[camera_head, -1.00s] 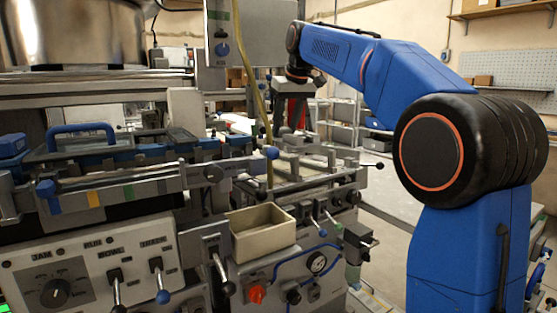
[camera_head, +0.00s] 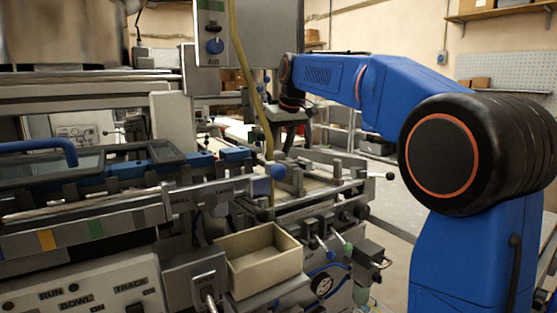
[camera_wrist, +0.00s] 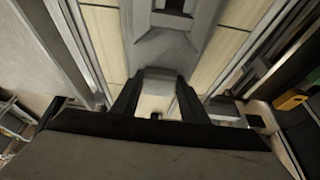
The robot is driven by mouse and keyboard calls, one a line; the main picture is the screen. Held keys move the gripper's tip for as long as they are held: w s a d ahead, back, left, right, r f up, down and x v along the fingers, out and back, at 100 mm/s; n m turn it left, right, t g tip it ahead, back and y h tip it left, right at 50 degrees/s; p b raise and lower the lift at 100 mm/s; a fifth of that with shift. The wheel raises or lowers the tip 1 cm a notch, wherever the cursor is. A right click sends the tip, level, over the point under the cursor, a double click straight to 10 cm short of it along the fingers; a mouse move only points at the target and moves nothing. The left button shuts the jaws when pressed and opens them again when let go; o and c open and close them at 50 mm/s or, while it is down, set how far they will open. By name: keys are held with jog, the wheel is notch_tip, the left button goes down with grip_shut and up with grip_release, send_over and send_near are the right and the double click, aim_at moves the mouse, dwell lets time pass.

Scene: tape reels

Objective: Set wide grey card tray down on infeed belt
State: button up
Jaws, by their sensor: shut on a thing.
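In the wrist view, the two dark fingers of my gripper (camera_wrist: 158,98) are closed around a narrow grey end of a grey piece, which looks like the wide grey card tray (camera_wrist: 158,47). The tray runs away from the fingers and out of the top of the picture. Behind it lies the cream, seamed surface of the infeed belt (camera_wrist: 223,48); I cannot tell whether the tray touches it. In the head view, the belt (camera_head: 319,181) shows between metal rails. My gripper is not clear there, at the far end of my blue arm.
Metal rails (camera_wrist: 262,45) border the belt. A yellow part (camera_wrist: 290,100) sits at the right in the wrist view. In the head view, an open beige bin (camera_head: 262,262), a blue-ended lever (camera_head: 277,171) and a hanging yellow hose (camera_head: 246,75) stand near the belt.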

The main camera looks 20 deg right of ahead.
aim_at(279, 158)
jog(key=shift+f, duration=1.45)
jog(key=o, duration=1.2)
jog(key=shift+f, duration=0.15)
jog(key=v, duration=1.2)
